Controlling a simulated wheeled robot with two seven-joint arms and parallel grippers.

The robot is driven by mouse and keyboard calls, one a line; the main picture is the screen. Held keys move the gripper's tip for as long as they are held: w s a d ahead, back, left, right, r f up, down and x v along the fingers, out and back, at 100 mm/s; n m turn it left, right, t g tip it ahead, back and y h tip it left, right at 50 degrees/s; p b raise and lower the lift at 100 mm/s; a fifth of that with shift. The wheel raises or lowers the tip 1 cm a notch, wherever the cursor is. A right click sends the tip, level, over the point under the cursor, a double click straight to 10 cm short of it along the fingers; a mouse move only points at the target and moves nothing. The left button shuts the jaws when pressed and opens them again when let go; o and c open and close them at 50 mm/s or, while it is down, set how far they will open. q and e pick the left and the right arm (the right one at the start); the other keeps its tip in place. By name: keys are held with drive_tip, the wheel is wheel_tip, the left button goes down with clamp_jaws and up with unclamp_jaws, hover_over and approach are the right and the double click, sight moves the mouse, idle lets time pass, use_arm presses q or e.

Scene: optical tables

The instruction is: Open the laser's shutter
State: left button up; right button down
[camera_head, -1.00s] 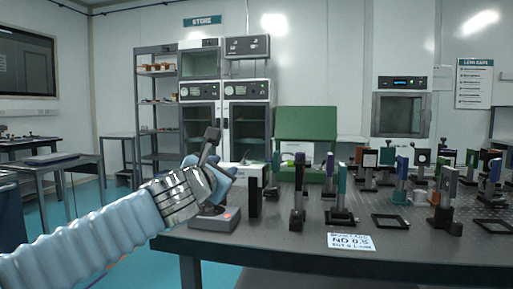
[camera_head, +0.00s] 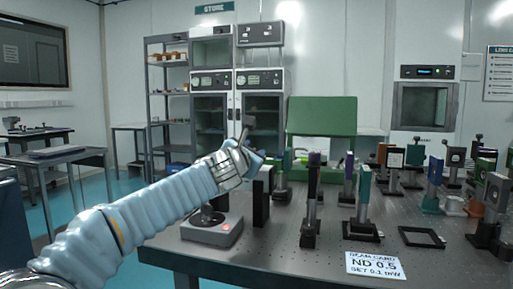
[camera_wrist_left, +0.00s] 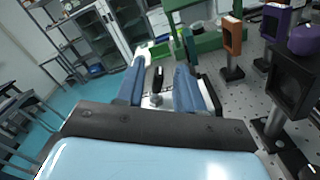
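My left gripper (camera_head: 250,152) is above and right of this box in the head view. In the left wrist view its two blue fingers (camera_wrist_left: 160,85) are apart. A black knob on a metal collar (camera_wrist_left: 158,76) shows between them; I cannot tell whether it touches either finger. I cannot make out for sure which thing is the laser or its shutter. My right gripper is not in view.
The dark optical table (camera_head: 300,262) carries a black upright block (camera_head: 262,195), several posts with optics, a flat black frame (camera_head: 424,237) and a printed card (camera_head: 375,264). A green panel (camera_head: 322,116) stands at the back. The near front strip is mostly clear.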

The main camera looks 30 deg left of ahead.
sight(256, 149)
use_arm(q)
drive_tip(key=shift+p+x, duration=0.3)
drive_tip(key=shift+x, duration=1.65)
clamp_jaws()
